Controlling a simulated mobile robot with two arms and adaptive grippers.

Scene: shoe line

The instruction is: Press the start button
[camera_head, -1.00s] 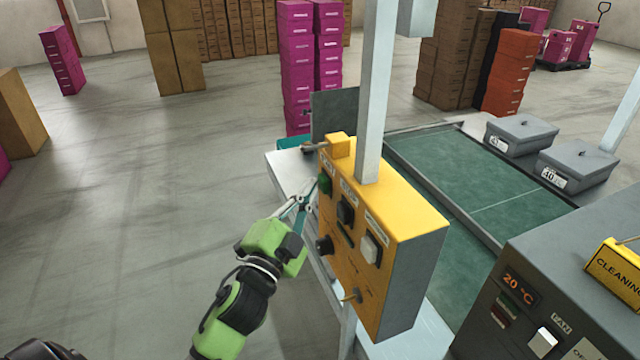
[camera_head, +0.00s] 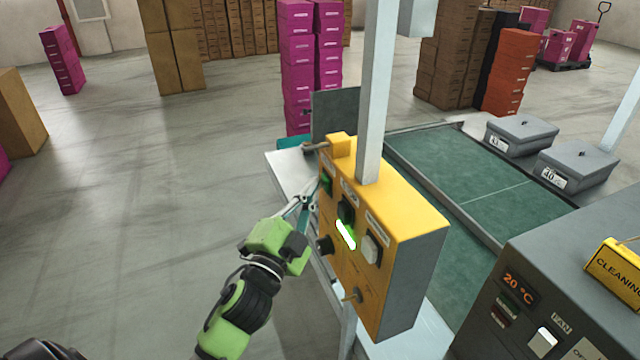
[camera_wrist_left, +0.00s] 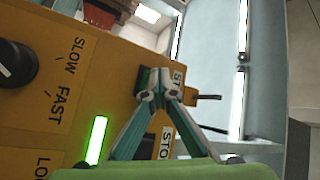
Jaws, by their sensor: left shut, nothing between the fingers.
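The yellow control box (camera_head: 395,215) is fixed to a pale post. Its green start button (camera_head: 327,184) is at the upper left of the face. My left gripper (camera_head: 317,192) is shut and empty, its fingertips at the green button. In the left wrist view the fingertips (camera_wrist_left: 158,82) cover part of the button (camera_wrist_left: 142,77) and seem to touch it, beside a partly hidden label. A bright green light bar (camera_head: 346,234) glows on the box, and it also shows in the left wrist view (camera_wrist_left: 96,140). My right gripper is not in view.
A black stop button (camera_head: 346,211), a white button (camera_head: 371,249) and a black knob (camera_head: 325,245) share the box face. A green conveyor (camera_head: 470,180) runs behind it. A grey machine (camera_head: 570,270) stands at right.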

